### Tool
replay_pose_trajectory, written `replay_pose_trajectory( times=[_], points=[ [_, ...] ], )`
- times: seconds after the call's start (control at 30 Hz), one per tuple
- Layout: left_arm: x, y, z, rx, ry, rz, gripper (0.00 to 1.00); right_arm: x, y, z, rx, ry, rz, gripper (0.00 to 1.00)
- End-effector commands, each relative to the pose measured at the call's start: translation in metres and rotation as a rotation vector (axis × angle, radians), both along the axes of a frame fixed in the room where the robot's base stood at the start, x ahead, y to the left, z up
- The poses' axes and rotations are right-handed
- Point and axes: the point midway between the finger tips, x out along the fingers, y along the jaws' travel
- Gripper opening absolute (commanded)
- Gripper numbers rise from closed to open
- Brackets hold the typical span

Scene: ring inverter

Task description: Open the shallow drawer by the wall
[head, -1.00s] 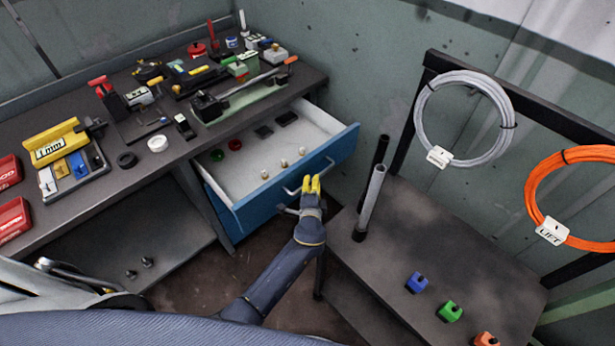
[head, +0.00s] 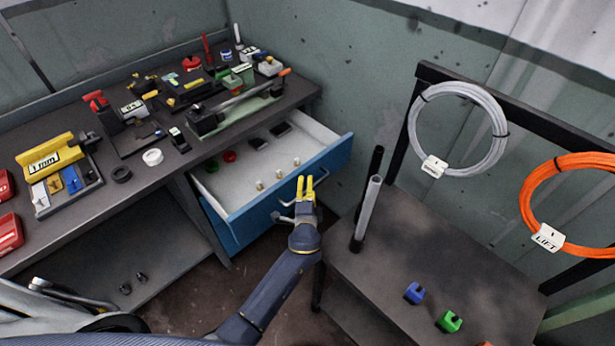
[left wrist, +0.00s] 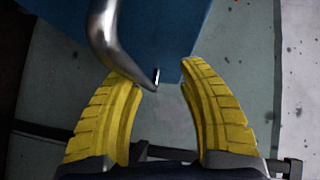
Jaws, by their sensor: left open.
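The shallow drawer (head: 236,190) with a blue front stands pulled out from under the bench, by the grey-green wall. Its light inside shows. A bent metal handle (head: 319,178) is on its front. My left gripper (head: 305,184) is right in front of the drawer, its yellow fingers apart and beside the handle. In the left wrist view the two open fingers (left wrist: 160,75) point at the blue front, with a curved metal handle (left wrist: 103,40) close to the left fingertip. I cannot tell whether they touch. My right gripper is out of view.
The drawer holds several pale knobs, red and green discs and dark pads. The bench (head: 95,205) is crowded with tools. A dark table (head: 400,240) with upright tubes (head: 367,213) stands close on the right.

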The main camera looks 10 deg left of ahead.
Motion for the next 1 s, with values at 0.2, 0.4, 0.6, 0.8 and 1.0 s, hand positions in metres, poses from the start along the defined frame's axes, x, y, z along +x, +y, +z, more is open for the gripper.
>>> replay_pose_trajectory(
  times=[0.2, 0.4, 0.6, 0.8, 1.0],
  points=[
    [0.002, 0.0, 0.04, -0.001, -0.014, 0.002, 0.59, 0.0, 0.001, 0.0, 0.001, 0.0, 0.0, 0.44],
    [0.004, 0.001, 0.068, 0.005, -0.018, 0.002, 0.76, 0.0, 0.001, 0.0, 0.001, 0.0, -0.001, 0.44],
    [0.002, 0.001, 0.079, 0.005, -0.012, 0.002, 0.34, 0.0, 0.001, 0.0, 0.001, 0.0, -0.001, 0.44],
    [0.001, 0.0, 0.08, 0.002, -0.007, 0.0, 0.34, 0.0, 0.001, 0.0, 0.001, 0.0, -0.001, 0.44],
    [0.001, 0.0, 0.079, 0.001, -0.005, 0.0, 0.36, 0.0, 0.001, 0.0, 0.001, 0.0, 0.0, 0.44]
  ],
)
